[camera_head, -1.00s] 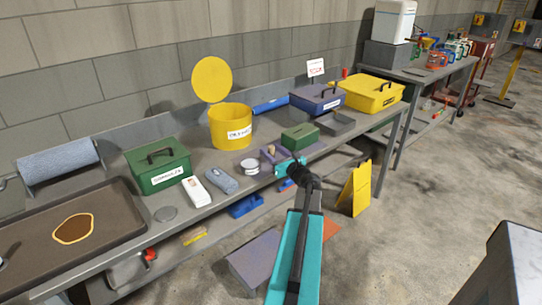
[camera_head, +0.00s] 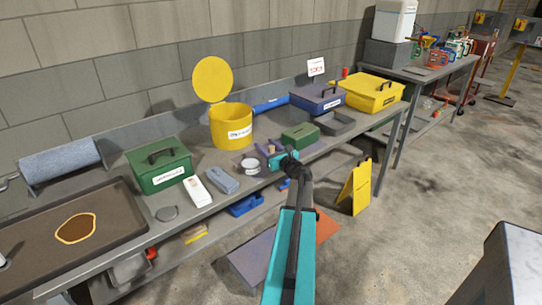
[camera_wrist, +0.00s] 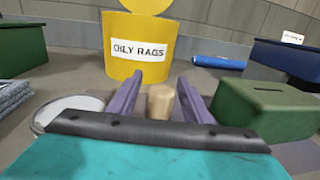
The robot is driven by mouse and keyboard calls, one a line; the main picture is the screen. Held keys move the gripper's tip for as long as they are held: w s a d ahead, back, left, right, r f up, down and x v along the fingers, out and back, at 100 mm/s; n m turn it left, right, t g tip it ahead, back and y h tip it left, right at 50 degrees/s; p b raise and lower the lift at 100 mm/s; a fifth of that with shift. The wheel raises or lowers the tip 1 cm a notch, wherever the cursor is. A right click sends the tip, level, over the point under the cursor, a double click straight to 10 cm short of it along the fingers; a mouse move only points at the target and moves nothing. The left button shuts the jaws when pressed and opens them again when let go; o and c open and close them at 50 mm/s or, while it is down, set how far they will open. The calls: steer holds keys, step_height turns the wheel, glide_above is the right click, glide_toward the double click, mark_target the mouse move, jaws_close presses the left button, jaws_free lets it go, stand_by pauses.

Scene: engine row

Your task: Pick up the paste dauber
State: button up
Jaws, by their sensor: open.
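A short, pale wooden handle, which looks like the paste dauber (camera_wrist: 161,101), stands upright on the grey bench. In the head view the dauber (camera_head: 271,149) shows as a small tan tip. My gripper (camera_wrist: 160,96) is open, with its two purple fingers on either side of the handle. The fingers appear apart from it, with a gap at each side. The dauber's lower end is hidden behind my gripper's dark front edge. In the head view my gripper (camera_head: 271,151) is low over the bench near its front edge.
A round tin (camera_head: 250,166) is close on the left and a green slotted box (camera_head: 300,136) close on the right. The yellow oily rags can (camera_head: 231,127) stands behind. A blue roll (camera_head: 270,105) lies at the back. A grey cloth (camera_head: 222,181) lies farther left.

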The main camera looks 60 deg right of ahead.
steer(key=shift+c, duration=0.3)
jaws_close()
steer(key=shift+r, duration=0.2)
steer(key=shift+r, duration=0.9)
steer(key=shift+s+a+r+b, duration=0.25)
steer(key=shift+s+r+b, duration=0.15)
steer(key=shift+r, duration=0.25)
steer(key=r+b+v, duration=0.1)
steer(key=v, duration=1.4)
steer(key=shift+a+r+b, duration=0.3)
steer(key=shift+b, duration=0.1)
steer(key=shift+w, duration=0.1)
